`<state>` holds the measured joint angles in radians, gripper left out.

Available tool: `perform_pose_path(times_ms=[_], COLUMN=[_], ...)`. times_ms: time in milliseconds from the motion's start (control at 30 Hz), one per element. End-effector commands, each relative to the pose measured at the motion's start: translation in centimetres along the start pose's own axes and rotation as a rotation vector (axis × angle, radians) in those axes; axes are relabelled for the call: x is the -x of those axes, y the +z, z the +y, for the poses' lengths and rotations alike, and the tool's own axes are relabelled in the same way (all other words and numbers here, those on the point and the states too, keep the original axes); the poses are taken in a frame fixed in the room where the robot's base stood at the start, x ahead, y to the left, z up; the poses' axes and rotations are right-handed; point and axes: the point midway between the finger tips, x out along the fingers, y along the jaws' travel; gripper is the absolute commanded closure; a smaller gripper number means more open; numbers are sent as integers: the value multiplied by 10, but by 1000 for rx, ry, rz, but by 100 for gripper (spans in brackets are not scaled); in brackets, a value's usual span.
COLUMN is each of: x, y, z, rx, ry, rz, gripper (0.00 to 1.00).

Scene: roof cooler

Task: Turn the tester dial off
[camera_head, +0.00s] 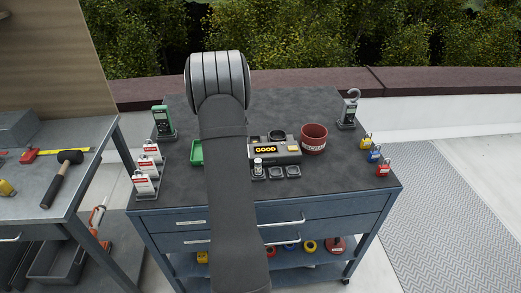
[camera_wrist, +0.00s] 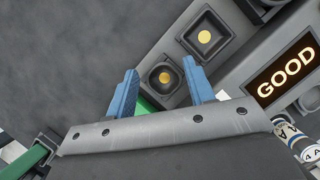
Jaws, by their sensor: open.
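The grey tester (camera_head: 290,158) stands on the dark top of the cart, with its display (camera_head: 265,149) lit and reading GOOD. The display also shows at the right of the wrist view (camera_wrist: 285,77). A dark round part (camera_head: 277,135) is at the tester's back edge; I cannot tell whether it is the dial. My gripper (camera_wrist: 160,85) is open, its two blue fingers apart. They appear beside a square well with a yellow centre (camera_wrist: 165,77); their height above it is unclear. My arm hides the tester's left side and the gripper in the head view.
A battery (camera_head: 258,165) stands in front of the display. A green tray (camera_head: 196,153) is left of my arm and a red-brown cup (camera_head: 313,138) right of the tester. Tagged holders (camera_head: 147,170), a green meter (camera_head: 162,121) and padlocks (camera_head: 374,153) line the cart's sides.

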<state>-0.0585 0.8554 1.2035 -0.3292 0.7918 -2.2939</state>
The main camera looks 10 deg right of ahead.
Motion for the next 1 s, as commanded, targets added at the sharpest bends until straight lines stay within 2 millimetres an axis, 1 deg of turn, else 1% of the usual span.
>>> perform_pose_path(times_ms=[67, 167, 267, 567, 800, 900, 1000], x=[2, 9, 23, 83, 137, 160, 179], y=[1, 3, 6, 12, 10, 9, 7], z=[-1, -3, -8, -27, -40, -46, -50], rx=[-22, -102, -261, -963, -1523, -1740, -1918], ry=[-1, -6, -19, -106, -221, -279, -337], rz=[2, 12, 33, 123, 185, 203, 214], gripper=[52, 52, 52, 52, 52, 52, 52])
